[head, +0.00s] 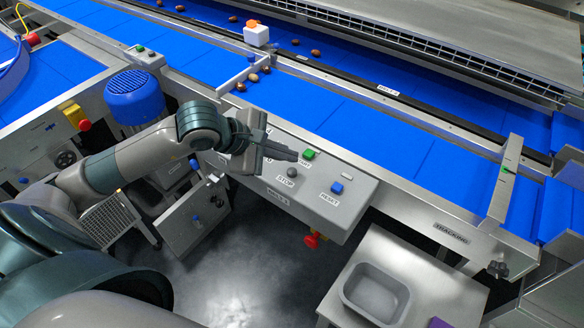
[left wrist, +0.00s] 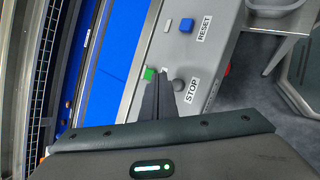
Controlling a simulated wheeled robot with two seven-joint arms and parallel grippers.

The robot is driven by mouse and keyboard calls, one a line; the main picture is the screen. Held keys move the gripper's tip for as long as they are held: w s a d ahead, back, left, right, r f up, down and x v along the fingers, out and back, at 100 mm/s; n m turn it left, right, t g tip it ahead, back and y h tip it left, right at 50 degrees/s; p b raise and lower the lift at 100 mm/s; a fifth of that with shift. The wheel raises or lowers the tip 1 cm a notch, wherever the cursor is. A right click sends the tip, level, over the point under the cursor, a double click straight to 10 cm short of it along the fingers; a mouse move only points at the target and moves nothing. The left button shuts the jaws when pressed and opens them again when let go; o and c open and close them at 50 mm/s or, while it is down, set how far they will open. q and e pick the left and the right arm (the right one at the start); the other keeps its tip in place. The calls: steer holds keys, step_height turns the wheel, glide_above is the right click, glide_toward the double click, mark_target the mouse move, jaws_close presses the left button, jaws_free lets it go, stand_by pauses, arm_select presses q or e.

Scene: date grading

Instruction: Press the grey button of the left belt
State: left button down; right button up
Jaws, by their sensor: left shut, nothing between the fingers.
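A grey control box (head: 335,205) on the front of the blue belt carries a grey button (head: 292,172) beside the STOP label, a green button (head: 309,154) and a blue button (head: 337,187) beside the RESET label. The grey button also shows in the left wrist view (left wrist: 179,85). My left gripper (head: 295,156) is shut and empty, its fingertips over the box close to the green and grey buttons. In the left wrist view the fingertips (left wrist: 163,82) lie between the green button (left wrist: 149,74) and the grey one. I cannot tell whether they touch anything. My right gripper is not in view.
Several dates lie on the belts, some by a metal guide bar (head: 240,76). A white sensor block (head: 256,36) stands over the belt. A red knob (head: 312,240) hangs under the box. A grey tray (head: 376,292) sits on a side table at lower right.

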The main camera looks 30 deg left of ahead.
arm_select(q)
step_height(320, 180, up, 3)
steer(key=shift+r+p, duration=0.15)
steer(key=shift+p, duration=0.4)
stand_by(0.7)
